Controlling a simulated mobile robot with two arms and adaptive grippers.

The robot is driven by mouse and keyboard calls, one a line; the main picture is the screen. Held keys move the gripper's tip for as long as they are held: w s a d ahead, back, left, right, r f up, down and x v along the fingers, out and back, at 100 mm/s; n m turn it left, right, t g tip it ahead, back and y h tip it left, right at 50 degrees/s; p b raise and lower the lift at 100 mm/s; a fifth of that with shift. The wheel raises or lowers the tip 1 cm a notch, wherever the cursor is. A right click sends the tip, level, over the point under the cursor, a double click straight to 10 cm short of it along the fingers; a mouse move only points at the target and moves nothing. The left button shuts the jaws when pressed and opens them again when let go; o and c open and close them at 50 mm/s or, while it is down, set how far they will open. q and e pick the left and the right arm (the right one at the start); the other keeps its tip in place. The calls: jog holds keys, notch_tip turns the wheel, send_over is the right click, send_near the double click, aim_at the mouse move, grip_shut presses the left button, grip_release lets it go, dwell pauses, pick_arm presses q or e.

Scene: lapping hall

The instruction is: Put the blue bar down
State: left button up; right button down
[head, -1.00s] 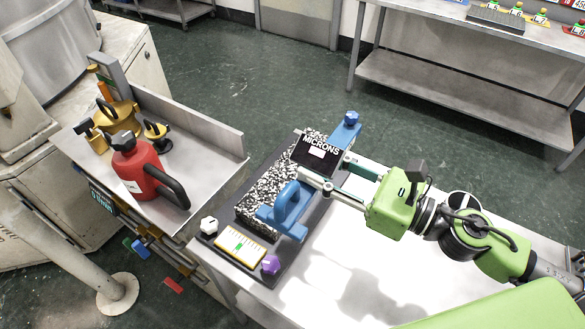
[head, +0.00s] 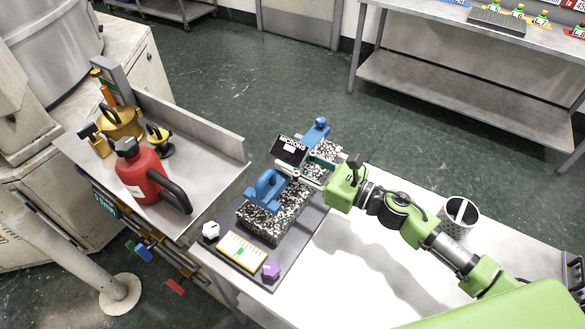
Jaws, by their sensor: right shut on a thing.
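The blue bar (head: 267,193) has an arched handle at its near end, a blue knob (head: 320,126) at its far end and a black MICRONS display (head: 290,149) between them. My right gripper (head: 318,168) reaches in from the right and is shut on the bar near its middle, beside the display. The bar lies over the speckled granite block (head: 270,222). I cannot tell whether it touches the block or is a little above it. The fingertips are partly hidden. My left gripper is not in view.
The block stands on a dark mat (head: 299,238) with a yellow-edged card (head: 241,251), a white knob (head: 211,230) and a purple knob (head: 271,269). A metal tray (head: 215,155) at left holds a red can (head: 139,178).

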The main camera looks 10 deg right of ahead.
jog(key=f, duration=0.3)
jog(key=shift+w, duration=0.2)
jog(key=shift+f, duration=0.1)
jog(key=shift+f, duration=0.1)
jog(key=c, duration=1.5)
grip_release()
jog(key=shift+f, duration=0.1)
jog(key=shift+s, duration=0.1)
jog(key=shift+p, duration=0.3)
jog(key=shift+b+v, duration=1.8)
jog(key=shift+v, duration=4.15)
